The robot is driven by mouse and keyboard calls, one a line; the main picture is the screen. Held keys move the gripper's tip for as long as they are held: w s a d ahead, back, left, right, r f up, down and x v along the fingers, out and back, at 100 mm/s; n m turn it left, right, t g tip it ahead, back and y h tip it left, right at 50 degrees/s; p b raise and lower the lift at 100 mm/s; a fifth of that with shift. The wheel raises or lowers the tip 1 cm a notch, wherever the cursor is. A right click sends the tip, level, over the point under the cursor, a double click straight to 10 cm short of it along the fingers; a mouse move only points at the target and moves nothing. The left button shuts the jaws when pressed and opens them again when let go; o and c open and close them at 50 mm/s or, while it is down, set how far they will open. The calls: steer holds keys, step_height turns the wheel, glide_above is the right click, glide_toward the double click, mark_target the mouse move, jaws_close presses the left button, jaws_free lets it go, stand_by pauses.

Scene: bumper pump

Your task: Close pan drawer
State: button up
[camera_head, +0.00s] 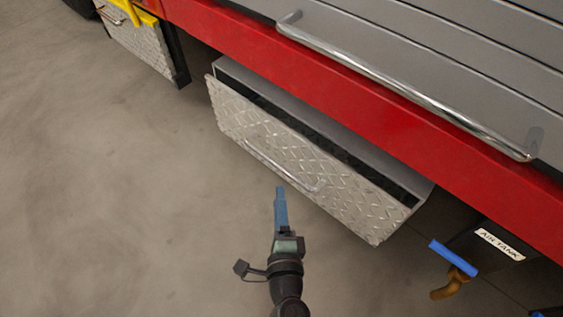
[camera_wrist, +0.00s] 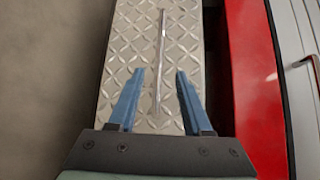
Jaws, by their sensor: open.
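The pan drawer (camera_head: 300,165) has a silver diamond-plate front with a thin bar handle (camera_head: 283,168). It hangs below the red truck body and stands open, with a dark gap showing behind the top of its front. My gripper (camera_head: 280,190), with blue fingers, is in front of the drawer near the right end of the handle. In the wrist view the gripper (camera_wrist: 156,72) is open, and the handle (camera_wrist: 160,60) runs lengthwise between its two fingers. The drawer front (camera_wrist: 130,45) fills the middle of that view. I cannot tell whether the fingers touch the front.
A long chrome rail (camera_head: 400,85) runs along the truck side above a red beam (camera_head: 330,90). An air tank label (camera_head: 500,244), a blue handle (camera_head: 453,258) and a brass fitting (camera_head: 452,284) are at lower right. Another diamond-plate box (camera_head: 140,50) is at upper left. The floor at left is clear.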

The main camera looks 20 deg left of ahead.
mark_target(276, 162)
steer(key=b+x, duration=0.1)
steer(key=x, duration=1)
steer(key=shift+w+a+b, duration=0.1)
steer(key=shift+w+b, duration=0.2)
steer(key=shift+b, duration=0.1)
jaws_close()
stand_by(0.8)
